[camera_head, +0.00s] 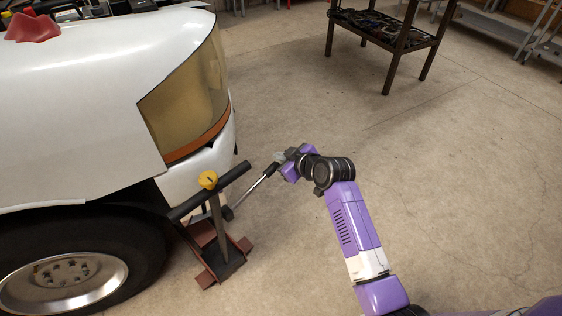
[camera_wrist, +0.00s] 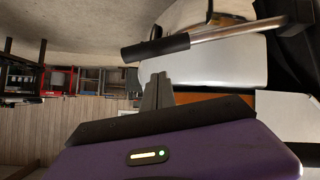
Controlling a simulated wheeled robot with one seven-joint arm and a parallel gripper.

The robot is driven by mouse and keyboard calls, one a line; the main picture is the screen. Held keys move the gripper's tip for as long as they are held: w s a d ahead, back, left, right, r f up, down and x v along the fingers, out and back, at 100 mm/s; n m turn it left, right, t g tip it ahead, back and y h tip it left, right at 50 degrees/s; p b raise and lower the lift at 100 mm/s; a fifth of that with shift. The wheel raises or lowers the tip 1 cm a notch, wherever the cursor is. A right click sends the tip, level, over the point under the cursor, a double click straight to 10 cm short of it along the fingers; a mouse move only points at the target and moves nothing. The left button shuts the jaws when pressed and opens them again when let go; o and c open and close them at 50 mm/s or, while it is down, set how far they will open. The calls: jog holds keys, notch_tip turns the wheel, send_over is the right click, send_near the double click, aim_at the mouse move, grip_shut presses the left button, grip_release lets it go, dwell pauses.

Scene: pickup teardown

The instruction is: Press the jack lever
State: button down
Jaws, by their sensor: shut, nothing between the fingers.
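The jack stands on the floor beside the truck's front wheel, with a reddish-brown base (camera_head: 208,278) and a black crossbar on an upright post. Its jack lever (camera_head: 254,188) is a silver rod slanting up to the right from the jack, with a dark grip at its upper end. My gripper (camera_head: 279,157) is at that upper end. In the wrist view the lever's black grip (camera_wrist: 155,47) lies across, just beyond my shut grey fingertips (camera_wrist: 157,76). Nothing is between the fingers. I cannot tell whether they touch the grip.
The white truck (camera_head: 90,100) fills the left, its front wheel (camera_head: 65,282) close to the jack. A dark-framed table (camera_head: 387,45) with tools stands at the back right. The floor (camera_head: 460,180) on the right is clear.

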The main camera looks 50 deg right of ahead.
jog(key=shift+w+d+f, duration=0.1)
jog(key=shift+d+f, duration=0.1)
jog(key=shift+f, duration=0.5)
jog(key=shift+w+d+f, duration=0.1)
jog(key=shift+d+f, duration=0.05)
jog(key=shift+f, duration=0.5)
